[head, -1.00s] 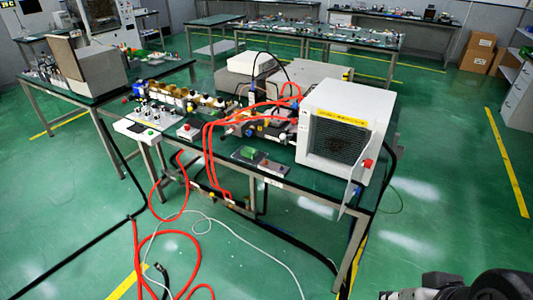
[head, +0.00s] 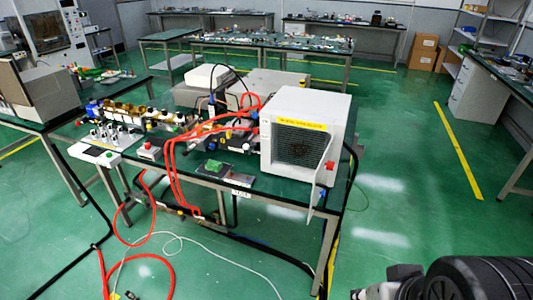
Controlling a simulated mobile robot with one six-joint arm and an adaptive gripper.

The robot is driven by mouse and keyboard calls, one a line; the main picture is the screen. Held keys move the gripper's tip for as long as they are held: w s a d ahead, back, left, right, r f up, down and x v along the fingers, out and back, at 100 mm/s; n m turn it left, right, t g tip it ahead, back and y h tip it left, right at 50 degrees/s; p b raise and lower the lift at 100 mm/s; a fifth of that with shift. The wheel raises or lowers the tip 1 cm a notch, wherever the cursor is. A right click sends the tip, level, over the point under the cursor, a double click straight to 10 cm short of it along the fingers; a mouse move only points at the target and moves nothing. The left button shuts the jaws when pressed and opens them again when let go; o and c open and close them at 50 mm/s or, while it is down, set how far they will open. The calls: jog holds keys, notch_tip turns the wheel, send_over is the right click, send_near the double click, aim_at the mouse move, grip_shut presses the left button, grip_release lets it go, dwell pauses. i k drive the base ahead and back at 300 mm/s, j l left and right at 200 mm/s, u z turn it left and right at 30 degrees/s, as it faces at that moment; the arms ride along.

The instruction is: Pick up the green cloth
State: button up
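A small green cloth (head: 213,166) lies near the front edge of the green-topped table (head: 262,202) in the middle of the head view. It sits at the left end of a flat dark plate or device (head: 238,179), left of the white microwave box (head: 305,140). Whether it lies on that device or just beside it is too small to tell. Part of my arm shows at the bottom right corner, well apart from the cloth. My gripper's fingers cannot be made out there.
Red hoses (head: 172,165) loop over the table's front edge to the floor. White and black cables (head: 215,248) cross the floor in front. The box's open door (head: 328,170) sticks out at the table's right end. Green floor (head: 410,220) is clear to the right.

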aim_at(212, 165)
jog(key=i+j+u, duration=0.1)
jog(key=i+j, duration=2.05)
